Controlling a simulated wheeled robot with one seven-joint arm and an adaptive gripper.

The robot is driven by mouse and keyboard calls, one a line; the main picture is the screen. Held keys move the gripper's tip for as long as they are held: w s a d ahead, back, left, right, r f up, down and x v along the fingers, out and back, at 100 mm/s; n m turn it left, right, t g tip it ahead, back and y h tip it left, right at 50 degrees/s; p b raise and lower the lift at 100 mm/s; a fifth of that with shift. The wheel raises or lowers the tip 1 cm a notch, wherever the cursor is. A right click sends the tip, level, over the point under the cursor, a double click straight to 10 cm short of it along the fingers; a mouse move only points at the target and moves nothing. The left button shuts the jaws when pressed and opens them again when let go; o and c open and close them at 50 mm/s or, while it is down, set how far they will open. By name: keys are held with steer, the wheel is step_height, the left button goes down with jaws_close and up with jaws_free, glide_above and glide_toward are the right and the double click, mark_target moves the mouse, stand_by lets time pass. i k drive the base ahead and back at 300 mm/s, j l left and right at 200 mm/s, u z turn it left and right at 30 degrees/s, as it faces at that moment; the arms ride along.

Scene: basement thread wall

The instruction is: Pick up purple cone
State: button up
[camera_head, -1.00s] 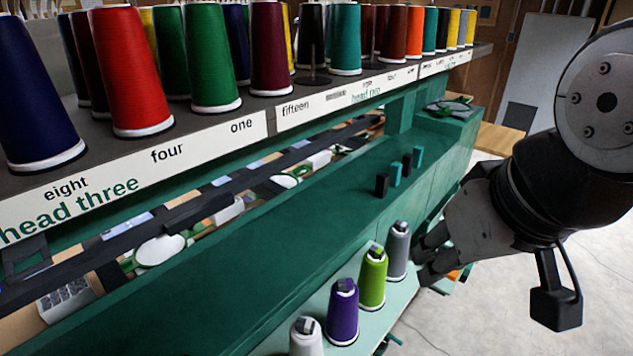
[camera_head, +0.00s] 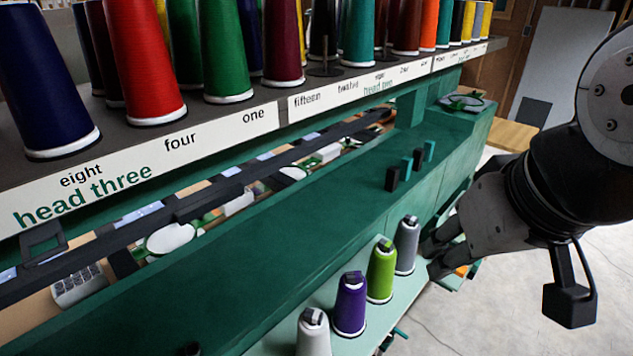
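The purple cone (camera_head: 350,305) stands upright on a pale green ledge at the lower middle of the head view. It has a white base rim and a dark top. A white cone (camera_head: 313,335) stands to its left and a green cone (camera_head: 381,272) to its right. My gripper (camera_head: 431,258) is at the right, beside the grey cone (camera_head: 406,246) and apart from the purple one. Its fingers point left and are partly in shadow; I cannot tell how far they are spread.
A dark green machine beam (camera_head: 300,240) runs behind the cones, with several small black and teal blocks (camera_head: 392,179) on it. A labelled shelf (camera_head: 150,165) above holds several coloured cones. Pale floor (camera_head: 510,310) is open at the right.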

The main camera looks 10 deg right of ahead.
mark_target(348, 316)
steer(key=k, duration=0.75)
steer(key=k+j+u, duration=0.15)
steer(key=k, duration=0.55)
